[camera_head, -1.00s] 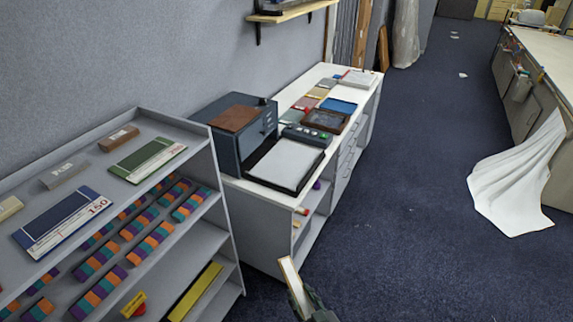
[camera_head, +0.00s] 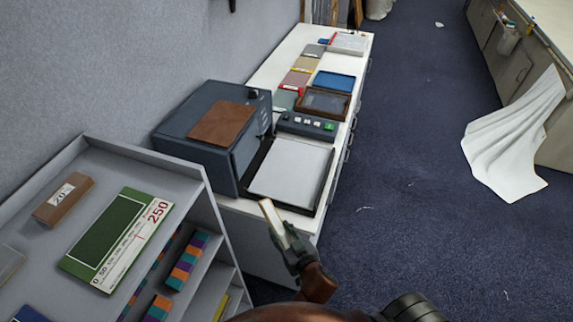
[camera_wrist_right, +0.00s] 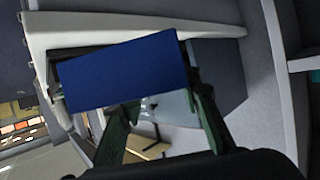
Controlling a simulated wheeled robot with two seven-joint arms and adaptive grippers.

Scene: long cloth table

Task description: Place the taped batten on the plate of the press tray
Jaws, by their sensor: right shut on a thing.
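The press tray (camera_head: 328,182) is a black-rimmed tray on the white cabinet top, in front of the dark press. Its flat pale grey plate (camera_head: 290,168) is bare. My right gripper (camera_head: 287,238) is shut on the taped batten (camera_head: 269,215), a narrow piece that looks cream with a tan edge in the head view. The batten is tilted and held near the tray's front edge, apart from the plate as far as I can tell. In the right wrist view the held piece shows a broad blue face (camera_wrist_right: 122,68) between the fingers. My left gripper is not in view.
The dark press (camera_head: 192,133) with a brown panel on top stands left of the tray. A button box (camera_head: 307,124) and a brown-framed tray (camera_head: 323,103) lie behind it. A grey shelf (camera_head: 138,160) with a brown block and a green card stands at the left.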

